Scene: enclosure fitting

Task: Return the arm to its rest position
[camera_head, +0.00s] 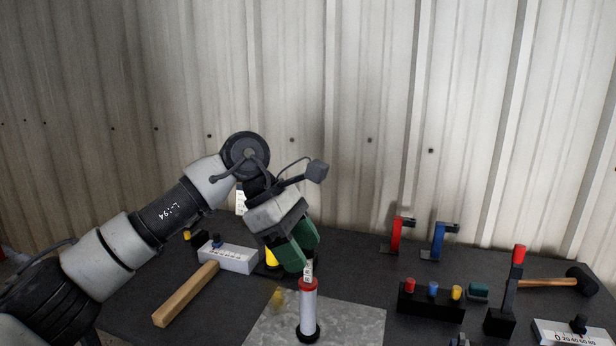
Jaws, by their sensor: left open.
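My left arm comes in from the left, and my left gripper (297,258) hangs over the middle of the table with its green fingers pointing down. It is open. Its fingertips are just above and left of the top of a white cylinder with a red collar and black base (308,308), which stands upright on a grey plate (350,325). I cannot tell whether the fingers touch its tip. A yellow object (271,257) is partly hidden behind the gripper. My right gripper is not in view.
A white box (228,258) and a wooden handle (186,294) lie left. Red (396,236) and blue (438,241) clamps stand back right. A black block with coloured knobs (431,302), a red-topped lever (517,270), a mallet (578,281) and a scale box (575,332) are right. A corrugated wall stands behind.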

